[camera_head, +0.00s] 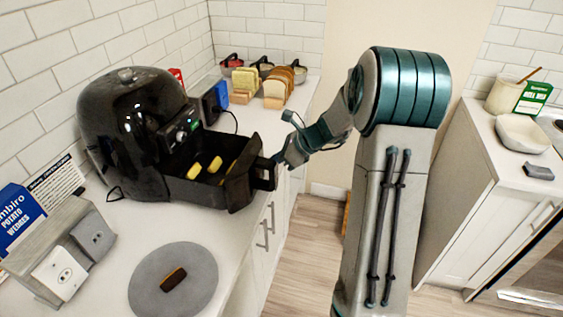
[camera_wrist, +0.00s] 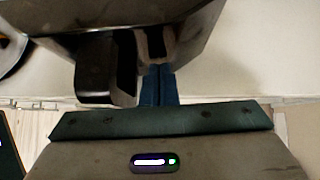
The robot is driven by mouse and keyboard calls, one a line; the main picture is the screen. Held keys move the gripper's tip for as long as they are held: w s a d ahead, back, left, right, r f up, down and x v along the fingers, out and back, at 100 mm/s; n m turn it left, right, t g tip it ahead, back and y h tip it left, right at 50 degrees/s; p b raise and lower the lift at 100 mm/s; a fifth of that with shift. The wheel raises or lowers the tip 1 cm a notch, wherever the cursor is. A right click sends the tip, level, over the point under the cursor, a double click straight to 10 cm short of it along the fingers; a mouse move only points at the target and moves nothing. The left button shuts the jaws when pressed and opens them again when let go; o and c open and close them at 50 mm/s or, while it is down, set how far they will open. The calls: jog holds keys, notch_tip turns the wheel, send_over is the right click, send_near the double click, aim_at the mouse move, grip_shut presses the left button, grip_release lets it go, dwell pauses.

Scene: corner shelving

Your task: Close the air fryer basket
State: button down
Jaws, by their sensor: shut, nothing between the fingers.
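The black air fryer (camera_head: 130,120) stands on the white counter at the left. Its basket (camera_head: 205,185) is pulled out toward the right, with several yellow wedges (camera_head: 215,165) inside. The basket handle (camera_head: 265,174) sticks out from the basket front. My gripper (camera_head: 280,158) is shut and empty, right beside the handle at the basket's front. In the wrist view, the shut fingers (camera_wrist: 158,84) are just right of the handle (camera_wrist: 105,70), close to the dark basket front (camera_wrist: 190,35). I cannot tell whether they touch it.
A grey round mat (camera_head: 195,260) with a small brown item lies on the counter (camera_head: 125,235) in front. A power outlet block (camera_head: 75,250) and a blue box (camera_head: 20,215) stand at the left. Bread racks (camera_head: 275,90) are behind. Open floor (camera_head: 310,245) lies beyond the counter's edge.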

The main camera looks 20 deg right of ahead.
jog(key=w+a+p, duration=0.1)
jog(key=w+a, duration=0.2)
jog(key=a, duration=0.2)
jog(key=w+a+p, duration=0.1)
jog(key=w+a, duration=0.3)
jog(key=a, duration=0.2)
jog(key=w+a+p, duration=0.1)
jog(key=w+a, duration=0.3)
jog(key=a, duration=0.1)
jog(key=shift+a, duration=0.4)
jog(key=shift+w+r, duration=0.1)
jog(key=shift+r, duration=0.05)
jog(key=shift+a, duration=0.2)
jog(key=shift+d, duration=0.1)
